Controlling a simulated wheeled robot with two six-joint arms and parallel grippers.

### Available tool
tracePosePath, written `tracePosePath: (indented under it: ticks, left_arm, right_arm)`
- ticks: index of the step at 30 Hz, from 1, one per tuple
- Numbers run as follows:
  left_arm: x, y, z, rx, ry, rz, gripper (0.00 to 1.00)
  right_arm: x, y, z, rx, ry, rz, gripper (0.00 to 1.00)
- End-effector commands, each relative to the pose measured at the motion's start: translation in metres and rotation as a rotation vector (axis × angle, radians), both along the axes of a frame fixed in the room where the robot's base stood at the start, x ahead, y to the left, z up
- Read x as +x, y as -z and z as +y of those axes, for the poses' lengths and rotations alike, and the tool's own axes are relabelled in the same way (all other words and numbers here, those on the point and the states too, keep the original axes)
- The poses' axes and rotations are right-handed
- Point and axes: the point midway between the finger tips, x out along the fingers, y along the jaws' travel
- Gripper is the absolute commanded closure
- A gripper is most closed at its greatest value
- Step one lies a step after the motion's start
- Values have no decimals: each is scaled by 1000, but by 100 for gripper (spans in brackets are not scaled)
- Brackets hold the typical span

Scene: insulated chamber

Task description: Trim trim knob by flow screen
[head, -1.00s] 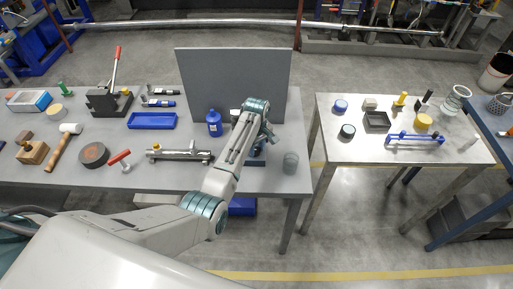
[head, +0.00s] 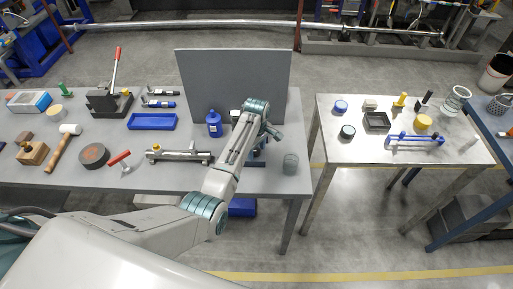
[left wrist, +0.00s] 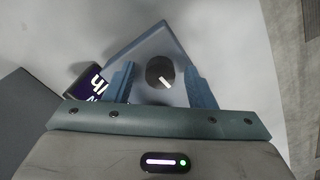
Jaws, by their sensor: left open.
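The trim knob (left wrist: 160,72) is a round black knob with a white pointer line, on a blue-grey face (left wrist: 150,45) in the left wrist view. The flow screen (left wrist: 90,82), a dark display with large white characters, is to its left and partly hidden by a finger. My left gripper (left wrist: 163,85) is open, with one finger on each side of the knob; I cannot tell whether they touch it. In the head view my left arm hides most of this device near the table's right end. My right gripper is not in view.
A grey upright panel (head: 232,85) stands behind the device. A metal slide fixture (head: 180,156) lies to the left. A second table (head: 350,180) stands apart at right.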

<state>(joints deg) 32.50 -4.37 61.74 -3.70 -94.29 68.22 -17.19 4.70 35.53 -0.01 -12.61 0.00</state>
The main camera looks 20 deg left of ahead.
Motion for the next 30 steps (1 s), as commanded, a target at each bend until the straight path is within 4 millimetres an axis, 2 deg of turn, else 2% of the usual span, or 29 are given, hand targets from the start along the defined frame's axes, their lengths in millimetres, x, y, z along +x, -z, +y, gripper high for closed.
tracePosePath:
  ticks: [5, 15, 21, 30]
  left_arm:
    - [1, -10, 0, 0, 0, -3, 50]
    - [1, -75, 0, 0, 0, -5, 50]
    - [1, -102, 0, 0, 0, -2, 50]
    - [0, -108, 0, 0, 0, 0, 50]
  right_arm:
    - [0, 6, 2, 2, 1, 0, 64]
    - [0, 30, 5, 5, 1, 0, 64]
    - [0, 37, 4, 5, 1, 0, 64]
    - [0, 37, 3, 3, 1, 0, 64]
